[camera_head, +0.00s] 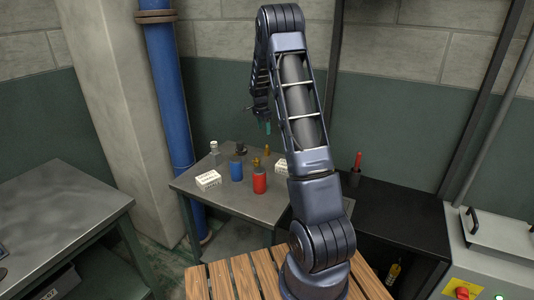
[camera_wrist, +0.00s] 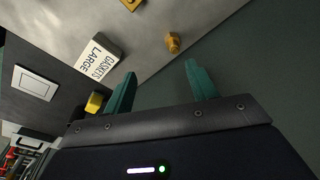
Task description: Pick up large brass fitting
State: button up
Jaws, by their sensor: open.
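A brass fitting (camera_wrist: 173,42) stands on the grey table near its edge in the wrist view, just beyond my open fingers. A second brass piece (camera_wrist: 131,4) is cut off by the top of that view. In the head view one small brass fitting (camera_head: 267,149) is near the table's back edge, and another brass piece (camera_head: 255,161) shows just above the red can. I cannot tell for sure which is the large one. My gripper (camera_wrist: 160,69) is open and empty, its teal fingers apart; in the head view it hangs above the table's back edge (camera_head: 266,128).
A white box marked large gaskets (camera_wrist: 98,60) lies left of the fitting in the wrist view. The head view shows a red can (camera_head: 259,181), a blue can (camera_head: 236,170), a white bottle (camera_head: 215,153), a dark item (camera_head: 241,148) and another white box (camera_head: 207,180).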

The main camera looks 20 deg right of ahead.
jog(key=m, duration=0.1)
send_near(267, 149)
jog(key=f, duration=0.4)
jog(key=w+f, duration=0.1)
jog(key=shift+d+f, duration=0.2)
jog(key=shift+f, duration=0.2)
jog(key=shift+w+d+f, duration=0.1)
jog(key=shift+d+f, duration=0.15)
jog(key=shift+f, duration=0.55)
jog(key=shift+w+d+f, duration=0.1)
jog(key=shift+d+f, duration=0.15)
jog(key=shift+f, duration=0.6)
jog(key=shift+w+d+f, duration=0.1)
jog(key=shift+d+f, duration=0.15)
jog(key=shift+f, duration=0.55)
jog(key=c, duration=1.2)
